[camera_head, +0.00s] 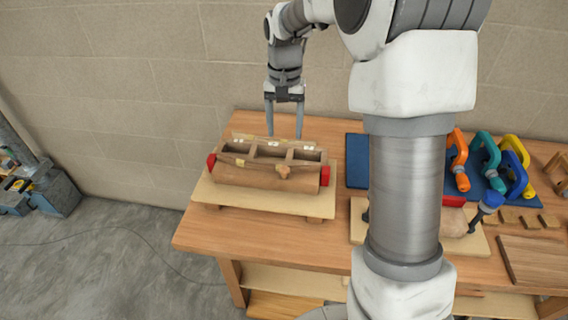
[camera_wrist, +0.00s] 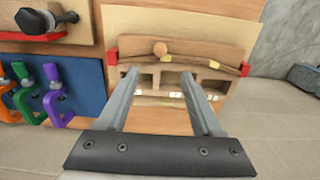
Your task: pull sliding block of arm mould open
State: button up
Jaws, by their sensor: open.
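The arm mould (camera_head: 230,173) is a brown wooden block with a curved front, several open compartments and red end pieces, on a pale board at the left of the workbench. I cannot tell for certain which part is the sliding block; the knobbed curved front piece (camera_wrist: 205,52) lies against the compartments. My gripper (camera_head: 284,136) points down at the back edge of the mould, fingers apart and empty.
A blue mat (camera_head: 357,165) with several coloured clamps (camera_head: 487,160) lies at the right. A second clamped mould is partly hidden behind my arm. A block wall stands behind the bench.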

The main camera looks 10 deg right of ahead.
aim_at(284, 168)
notch_tip(284, 168, down, 13)
jog(key=shift+r, duration=0.2)
grip_shut()
dwell(0.4)
dwell(1.1)
